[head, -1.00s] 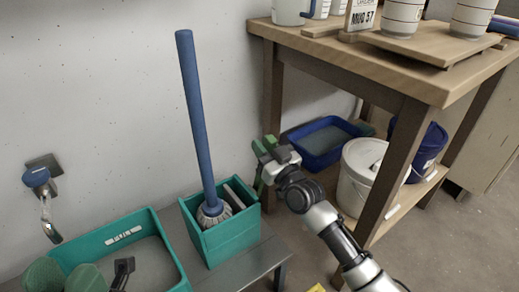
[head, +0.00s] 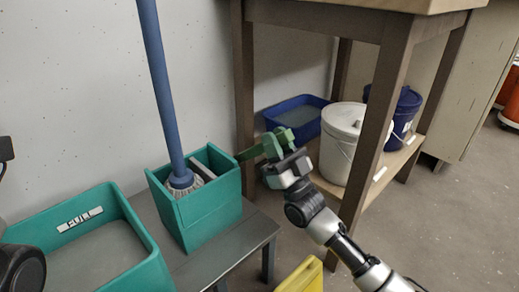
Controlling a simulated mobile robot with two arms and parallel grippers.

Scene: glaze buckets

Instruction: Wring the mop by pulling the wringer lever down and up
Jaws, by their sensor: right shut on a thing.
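The mop (head: 163,90) stands with its blue handle leaning slightly left. Its grey-white head sits inside the green wringer box (head: 205,215) on a low grey bench. My left gripper is not in view; only dark parts of my own body show at the left edge.
A green tub labelled FULL (head: 140,270) stands left of the wringer box. A wooden table (head: 378,110) rises at right, with a blue tray (head: 300,112), a white bucket (head: 340,150) and a blue bucket (head: 403,112) on its shelf. A yellow object (head: 303,278) is low in front.

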